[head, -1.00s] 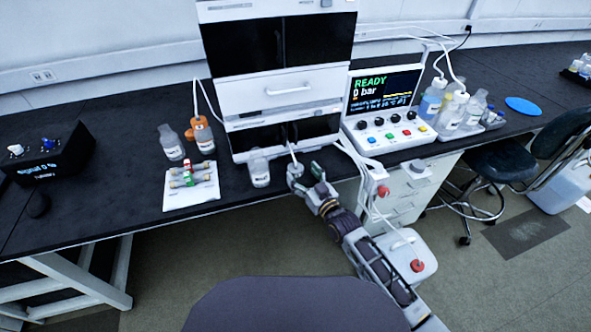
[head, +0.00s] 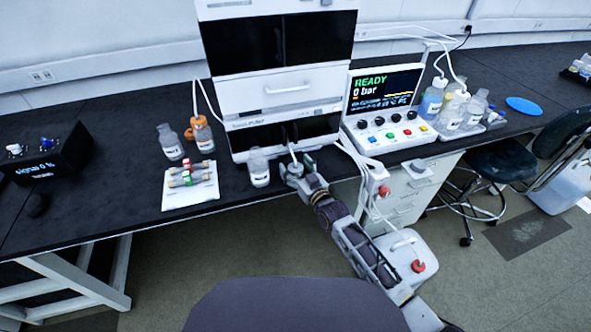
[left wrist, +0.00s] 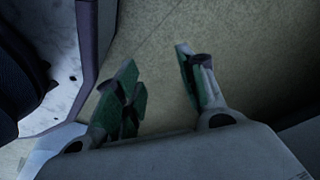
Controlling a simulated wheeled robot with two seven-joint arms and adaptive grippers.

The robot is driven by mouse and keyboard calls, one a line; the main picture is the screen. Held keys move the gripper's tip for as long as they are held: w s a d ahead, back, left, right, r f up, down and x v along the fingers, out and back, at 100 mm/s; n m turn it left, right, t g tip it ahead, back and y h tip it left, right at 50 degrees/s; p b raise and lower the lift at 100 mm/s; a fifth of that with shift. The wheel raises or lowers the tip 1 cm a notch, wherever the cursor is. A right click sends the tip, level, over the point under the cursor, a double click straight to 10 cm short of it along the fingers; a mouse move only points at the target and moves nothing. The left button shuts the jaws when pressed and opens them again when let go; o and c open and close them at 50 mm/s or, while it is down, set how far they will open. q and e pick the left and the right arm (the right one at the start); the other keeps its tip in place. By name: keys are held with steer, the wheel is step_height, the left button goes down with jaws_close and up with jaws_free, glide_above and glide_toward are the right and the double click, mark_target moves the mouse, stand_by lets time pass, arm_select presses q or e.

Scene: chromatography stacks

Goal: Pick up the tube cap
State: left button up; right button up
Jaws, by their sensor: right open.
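I cannot make out a tube cap for certain. A thin pale tube or rod (head: 291,151) shows in the head view at the front of the stack's dark lower bay, right by my right gripper. My right gripper (head: 297,163) is open at the bench's front edge, below that bay. Its green pads are close to the pale tube, and I cannot tell whether they touch it. My left gripper (left wrist: 158,75) shows in the left wrist view, open and empty above the floor, with green pads on its fingers.
The white chromatography stack (head: 282,92) stands behind my right gripper. A clear bottle (head: 259,168) stands just left of the gripper. A white rack (head: 190,196) with capped columns lies farther left. The control panel (head: 388,127) and hanging white tubes are to the right.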

steer(key=shift+w+a, duration=0.1)
steer(key=shift+w, duration=0.05)
steer(key=shift+c, duration=0.3)
steer(key=c, duration=1.1)
